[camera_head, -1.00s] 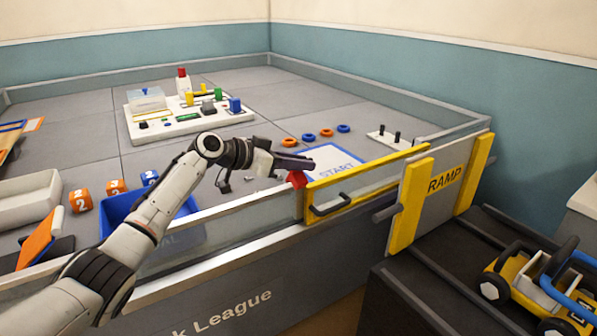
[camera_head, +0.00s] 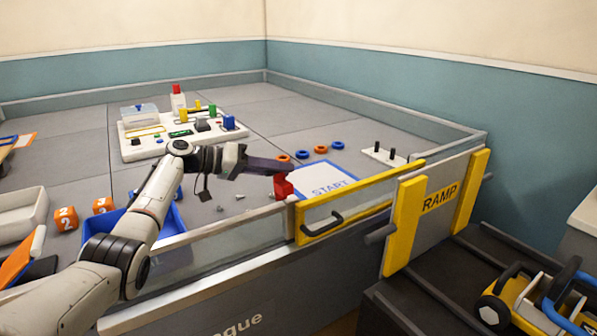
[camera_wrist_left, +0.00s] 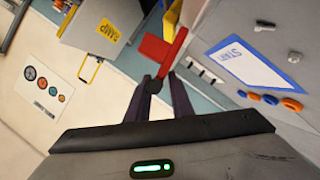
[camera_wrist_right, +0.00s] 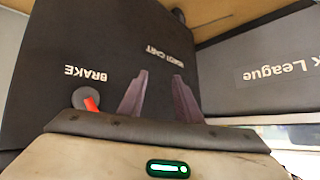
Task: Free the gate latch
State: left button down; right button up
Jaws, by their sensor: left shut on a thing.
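The red latch (camera_head: 284,187) is at the left end of the yellow-framed gate (camera_head: 345,205), at the top of the field wall. My left gripper (camera_head: 277,168) reaches it from the left and is shut on it. In the left wrist view the red latch (camera_wrist_left: 161,50) shows L-shaped beyond my left fingertips (camera_wrist_left: 155,80), with a dark round knob between them. Whether the latch still touches the gate cannot be told. My right gripper (camera_wrist_right: 158,85) is open and empty in the right wrist view, facing a dark cart side.
The RAMP panel (camera_head: 436,195) stands right of the gate, with a yellow vehicle (camera_head: 520,300) on the dark ramp. A blue bin (camera_head: 165,235) sits below my left arm. The START sheet (camera_head: 325,178) lies beyond the gate. A red brake lever (camera_wrist_right: 91,104) is near my right gripper.

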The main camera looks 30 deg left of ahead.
pick_arm(q)
jog(key=shift+d+f, duration=0.25)
jog(key=shift+f, duration=0.1)
pick_arm(e)
jog(key=shift+d, duration=0.15)
pick_arm(q)
jog(key=c, duration=1.7)
grip_release()
jog(key=shift+r, duration=0.1)
jog(key=shift+a+r, duration=0.1)
pick_arm(e)
jog(key=shift+s, duration=0.15)
jog(key=shift+f, duration=0.1)
pick_arm(q)
jog(key=shift+p+v, duration=0.5)
jog(key=shift+v, duration=4.7)
pick_arm(e)
jog(key=shift+d+r, duration=0.1)
jog(key=shift+r, duration=0.1)
pick_arm(q)
jog(key=shift+a, duration=0.1)
